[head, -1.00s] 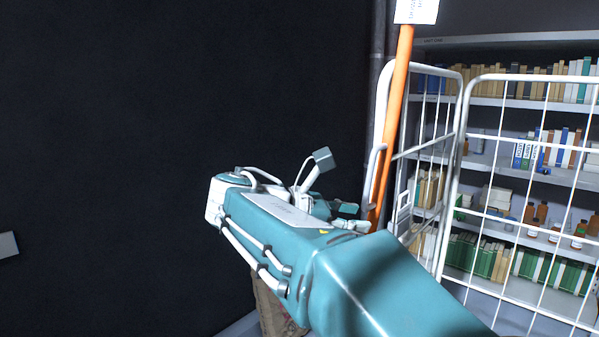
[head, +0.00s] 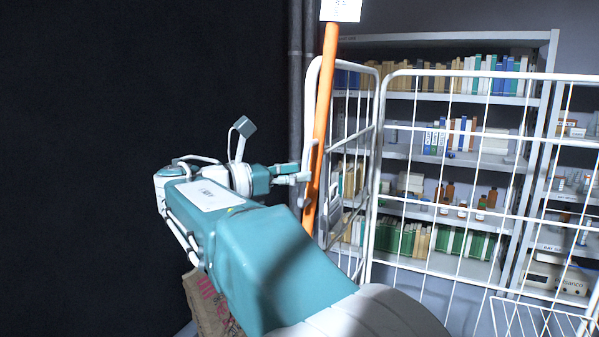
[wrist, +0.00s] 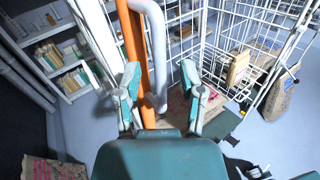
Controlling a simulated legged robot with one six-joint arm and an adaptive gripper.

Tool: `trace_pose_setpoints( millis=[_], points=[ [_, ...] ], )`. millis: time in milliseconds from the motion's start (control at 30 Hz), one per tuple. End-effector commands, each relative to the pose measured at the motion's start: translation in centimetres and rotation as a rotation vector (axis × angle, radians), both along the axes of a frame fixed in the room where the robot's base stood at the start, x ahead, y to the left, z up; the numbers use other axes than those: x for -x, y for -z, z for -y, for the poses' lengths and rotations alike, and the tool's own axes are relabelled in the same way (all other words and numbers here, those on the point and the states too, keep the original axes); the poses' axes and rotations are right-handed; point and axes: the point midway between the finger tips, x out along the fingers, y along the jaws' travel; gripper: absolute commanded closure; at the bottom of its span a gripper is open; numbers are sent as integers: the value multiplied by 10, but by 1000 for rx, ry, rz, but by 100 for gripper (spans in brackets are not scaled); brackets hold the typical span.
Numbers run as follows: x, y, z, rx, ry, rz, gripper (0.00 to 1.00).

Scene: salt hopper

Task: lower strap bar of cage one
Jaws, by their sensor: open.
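An orange bar (head: 322,110), which I take for the strap bar, stands nearly upright at the left side of the white wire cage (head: 376,160). A white label (head: 341,9) is at its top. My gripper (head: 305,175) is open, its fingers pointing at the bar. In the wrist view, my gripper (wrist: 161,78) has the orange bar (wrist: 133,38) passing by its left finger, and a white bent handle (wrist: 157,50) running between the fingers. Neither looks clamped. The bar's lower end is hidden by my gripper in the wrist view.
Shelves (head: 440,100) with books and bottles stand behind the cage. A dark wall (head: 130,90) fills the left. A printed sack (head: 208,305) lies low under my arm. Another sack (wrist: 279,95) stands at the right in the wrist view, near wire mesh.

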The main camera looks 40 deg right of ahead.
Motion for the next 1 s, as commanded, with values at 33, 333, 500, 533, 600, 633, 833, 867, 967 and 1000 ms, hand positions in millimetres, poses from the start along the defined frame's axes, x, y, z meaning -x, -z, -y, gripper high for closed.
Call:
trace_pose_setpoints(
  millis=[33, 333, 500, 533, 600, 633, 833, 867, 967, 1000],
  points=[
    [2, 0, 6, 0, 4, 0, 49],
    [3, 0, 12, 0, 0, 0, 49],
    [3, 0, 11, 0, 0, 0, 94],
    [3, 0, 11, 0, 0, 0, 100],
    [3, 0, 11, 0, 0, 0, 100],
    [3, 0, 11, 0, 0, 0, 100],
    [4, 0, 11, -2, 1, 4, 100],
    [4, 0, 12, -3, 1, 6, 100],
    [8, 1, 14, -10, 2, 21, 100],
    [11, 1, 15, -15, 2, 32, 100]
  ],
)
